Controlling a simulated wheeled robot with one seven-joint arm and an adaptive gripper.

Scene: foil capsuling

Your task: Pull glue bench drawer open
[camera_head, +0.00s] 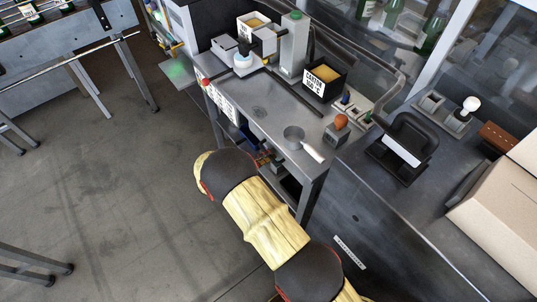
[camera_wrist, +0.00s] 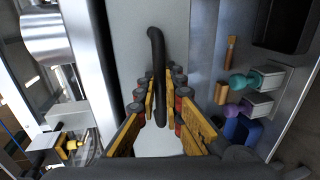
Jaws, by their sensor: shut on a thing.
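The glue bench (camera_head: 262,108) is a grey metal bench in the middle of the head view. In the wrist view, a pale grey panel that looks like the drawer front (camera_wrist: 128,32) fills the middle. A dark bar handle (camera_wrist: 156,45) stands on it. My gripper (camera_wrist: 160,84) has its yellow fingers on both sides of the handle and is shut on it. In the head view, my gripper is mostly hidden by my wrist at the bench's front edge. I cannot tell how far the drawer is open.
A metal pot (camera_head: 293,136) stands on the bench's near corner; a metal cylinder (camera_wrist: 52,38) shows in the wrist view. Right of the panel lie a teal piece (camera_wrist: 243,82) and a purple piece (camera_wrist: 238,108). The floor (camera_head: 130,200) left of my arm is clear.

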